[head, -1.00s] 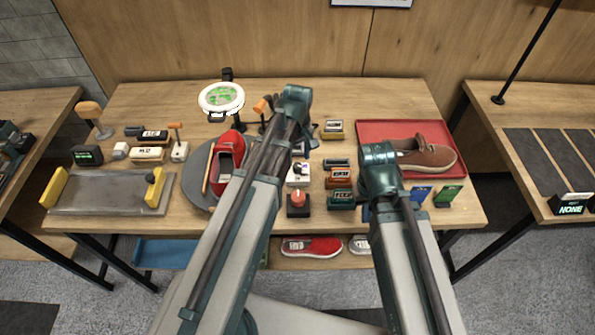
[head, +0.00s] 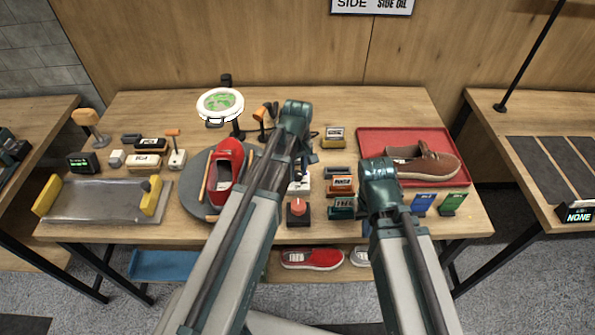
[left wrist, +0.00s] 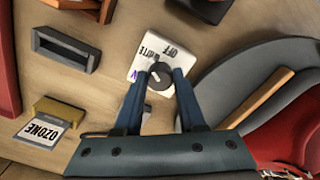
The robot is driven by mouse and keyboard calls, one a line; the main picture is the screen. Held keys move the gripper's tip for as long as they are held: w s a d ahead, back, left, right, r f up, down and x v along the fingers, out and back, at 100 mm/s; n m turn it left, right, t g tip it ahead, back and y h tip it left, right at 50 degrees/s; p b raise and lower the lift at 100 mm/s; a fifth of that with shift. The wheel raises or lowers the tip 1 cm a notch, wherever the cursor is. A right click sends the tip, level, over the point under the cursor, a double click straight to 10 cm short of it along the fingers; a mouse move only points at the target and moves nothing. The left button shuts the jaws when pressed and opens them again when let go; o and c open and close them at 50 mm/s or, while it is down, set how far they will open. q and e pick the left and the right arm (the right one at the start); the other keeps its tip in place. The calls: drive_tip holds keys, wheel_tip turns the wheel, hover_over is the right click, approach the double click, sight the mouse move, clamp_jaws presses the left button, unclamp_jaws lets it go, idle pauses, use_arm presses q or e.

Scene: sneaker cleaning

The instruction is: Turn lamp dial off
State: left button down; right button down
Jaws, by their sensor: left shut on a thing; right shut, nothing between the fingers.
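The lamp dial is a dark round knob (left wrist: 160,76) on a white plate (left wrist: 150,52) lettered OFF and WHITE. My left gripper (left wrist: 160,82) is shut on the knob, one finger on each side, in the left wrist view. A pale line marks the knob. In the head view the plate (head: 303,186) shows only partly beside my left arm, and the left fingers are mostly hidden. The ring lamp (head: 220,92) with a green centre stands at the back left. My right gripper (head: 366,208) is low at the front right, shut and empty, largely covered by its arm.
A red shoe (head: 225,165) lies on a round grey turntable (head: 196,190). A red button box (head: 298,210) and several labelled blocks stand close to the dial. A brown shoe (head: 425,163) lies on a red tray (head: 372,142) at the right.

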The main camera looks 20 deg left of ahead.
idle(0.3)
use_arm(q)
drive_tip(key=m, duration=0.5)
drive_tip(key=shift+m, duration=0.4)
drive_tip(key=m, duration=0.5)
drive_tip(key=shift+m, duration=0.7)
drive_tip(key=c, duration=0.5)
unclamp_jaws()
drive_tip(key=shift+r, duration=0.15)
